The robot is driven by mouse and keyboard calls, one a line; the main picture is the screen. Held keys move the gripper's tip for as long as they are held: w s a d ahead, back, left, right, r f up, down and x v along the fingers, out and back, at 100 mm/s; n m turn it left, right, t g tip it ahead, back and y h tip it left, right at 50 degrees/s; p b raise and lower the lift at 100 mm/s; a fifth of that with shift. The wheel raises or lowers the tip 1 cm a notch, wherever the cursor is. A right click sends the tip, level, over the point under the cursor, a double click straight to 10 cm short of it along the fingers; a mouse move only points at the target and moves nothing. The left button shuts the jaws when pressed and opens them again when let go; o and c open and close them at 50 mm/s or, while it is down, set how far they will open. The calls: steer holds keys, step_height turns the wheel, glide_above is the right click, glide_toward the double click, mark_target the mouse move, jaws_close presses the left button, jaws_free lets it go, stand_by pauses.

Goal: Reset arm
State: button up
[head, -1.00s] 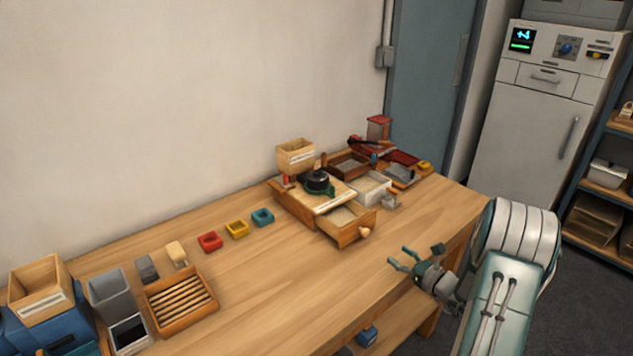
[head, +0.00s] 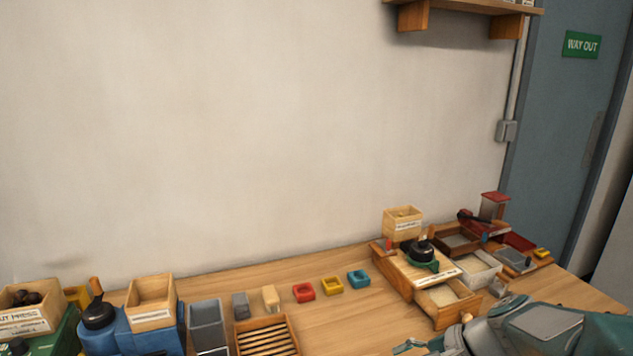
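My gripper (head: 410,346) is at the bottom edge of the head view, in front of the wooden box with the open drawer. Only part of its fingers shows, and my arm covers the lower right corner. I cannot see whether the fingers are apart or closed. The wooden box (head: 405,268) has a black knob with a green base on top and a light wooden bin behind it. Its drawer (head: 447,312) is pulled out toward the front.
A green machine with a bin of dark chestnuts (head: 27,299) and a blue machine (head: 135,332) stand at left. A slatted wooden tray (head: 264,335) and red, yellow and blue small blocks (head: 332,286) lie mid-table. A shelf (head: 465,5) hangs above.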

steer(key=s+r+n+t+h, duration=0.1)
steer(key=s+r+n+h, duration=0.1)
steer(key=s+n+h, duration=0.2)
steer(key=s+r+n+t+h, duration=0.1)
steer(key=s+r+n+h, duration=0.2)
steer(key=s+n, duration=0.4)
steer(key=shift+s+r+n+t+h, duration=0.3)
steer(key=shift+s+h, duration=0.3)
steer(key=shift+s, duration=0.1)
